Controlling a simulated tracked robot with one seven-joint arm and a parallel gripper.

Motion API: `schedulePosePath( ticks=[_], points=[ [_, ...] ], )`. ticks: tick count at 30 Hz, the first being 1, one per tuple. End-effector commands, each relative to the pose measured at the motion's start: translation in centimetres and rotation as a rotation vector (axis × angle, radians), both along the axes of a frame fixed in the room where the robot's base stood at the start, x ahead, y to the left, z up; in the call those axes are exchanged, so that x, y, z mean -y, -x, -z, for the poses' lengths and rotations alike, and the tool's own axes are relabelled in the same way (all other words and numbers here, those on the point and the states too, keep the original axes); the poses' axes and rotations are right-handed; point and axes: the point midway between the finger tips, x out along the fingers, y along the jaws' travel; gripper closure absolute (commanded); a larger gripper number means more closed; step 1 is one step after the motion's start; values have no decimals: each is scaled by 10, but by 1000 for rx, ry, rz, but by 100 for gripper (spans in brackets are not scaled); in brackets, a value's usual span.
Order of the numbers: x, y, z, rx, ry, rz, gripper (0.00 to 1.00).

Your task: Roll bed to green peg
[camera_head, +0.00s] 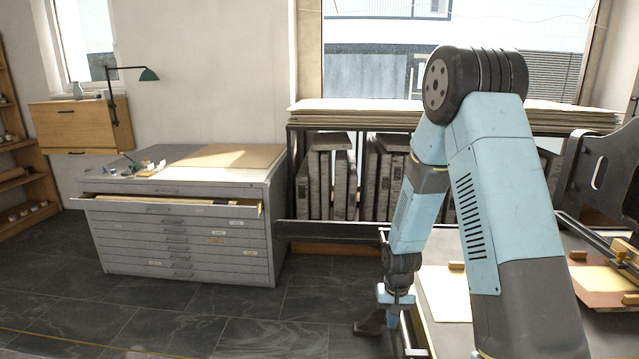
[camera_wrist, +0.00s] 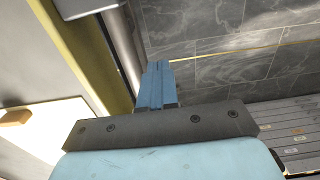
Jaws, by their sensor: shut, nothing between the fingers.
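The press bed (camera_head: 443,290) is at the lower right of the head view, a pale surface with a yellowish edge, partly hidden behind my arm. In the wrist view its olive-yellow edge (camera_wrist: 88,50) runs along the left, beside a grey rail (camera_wrist: 122,55). My gripper (camera_head: 394,312) points down just left of the bed in the head view. In the wrist view my gripper (camera_wrist: 157,68) shows blue fingers closed together, with nothing between them, close beside the rail. I cannot make out a green peg in either view.
A dark press side frame (camera_head: 590,165) stands at right. A dark foot-like piece (camera_head: 371,324) lies low by my gripper. A grey plan chest (camera_head: 180,247) with an open top drawer stands left. Stone slabs (camera_head: 322,180) fill a rack behind. Tiled floor (camera_head: 150,315) at front left is clear.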

Motion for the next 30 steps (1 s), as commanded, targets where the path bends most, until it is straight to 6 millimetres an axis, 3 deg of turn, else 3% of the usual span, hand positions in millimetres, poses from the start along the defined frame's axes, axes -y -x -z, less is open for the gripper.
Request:
schedulePosePath(
  ticks=[8,30],
  points=[
    [0,0,1,-1,0,0,100],
    [0,0,31,-1,0,0,100]
  ],
)
